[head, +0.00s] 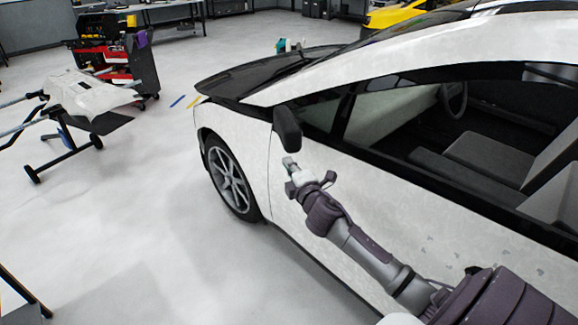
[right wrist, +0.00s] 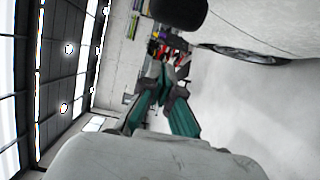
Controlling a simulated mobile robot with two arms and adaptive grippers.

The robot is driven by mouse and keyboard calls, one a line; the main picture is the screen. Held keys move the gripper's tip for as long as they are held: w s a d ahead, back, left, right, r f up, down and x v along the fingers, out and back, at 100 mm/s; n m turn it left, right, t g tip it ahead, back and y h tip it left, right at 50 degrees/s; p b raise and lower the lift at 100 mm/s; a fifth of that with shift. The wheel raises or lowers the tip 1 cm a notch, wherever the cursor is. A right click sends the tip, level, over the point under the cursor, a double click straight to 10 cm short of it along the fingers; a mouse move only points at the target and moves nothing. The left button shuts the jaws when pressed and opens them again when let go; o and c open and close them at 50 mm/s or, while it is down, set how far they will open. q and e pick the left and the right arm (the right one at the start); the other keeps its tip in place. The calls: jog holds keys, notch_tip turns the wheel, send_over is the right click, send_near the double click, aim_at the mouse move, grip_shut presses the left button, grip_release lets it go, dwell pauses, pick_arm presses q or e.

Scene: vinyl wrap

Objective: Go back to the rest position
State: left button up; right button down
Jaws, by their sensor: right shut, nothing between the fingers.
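My right gripper (head: 290,163) shows in the head view at the end of my outstretched right arm, beside the white car door (head: 345,200) and just below the black side mirror (head: 287,128). In the right wrist view its green-padded fingers (right wrist: 163,88) are closed together with nothing between them. The mirror (right wrist: 175,12) also shows at the top of that view, apart from the fingers. I cannot tell how close the gripper is to the door. My left gripper is in neither view.
The car, with its front wheel (head: 230,178), fills the right side. A stand with a white panel (head: 92,92) and a red and black tool cart (head: 140,65) stand at the left. A yellow car (head: 400,14) is behind. The grey floor between stand and car is clear.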

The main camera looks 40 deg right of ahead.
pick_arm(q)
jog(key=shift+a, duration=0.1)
pick_arm(e)
jog(key=shift+d, duration=0.1)
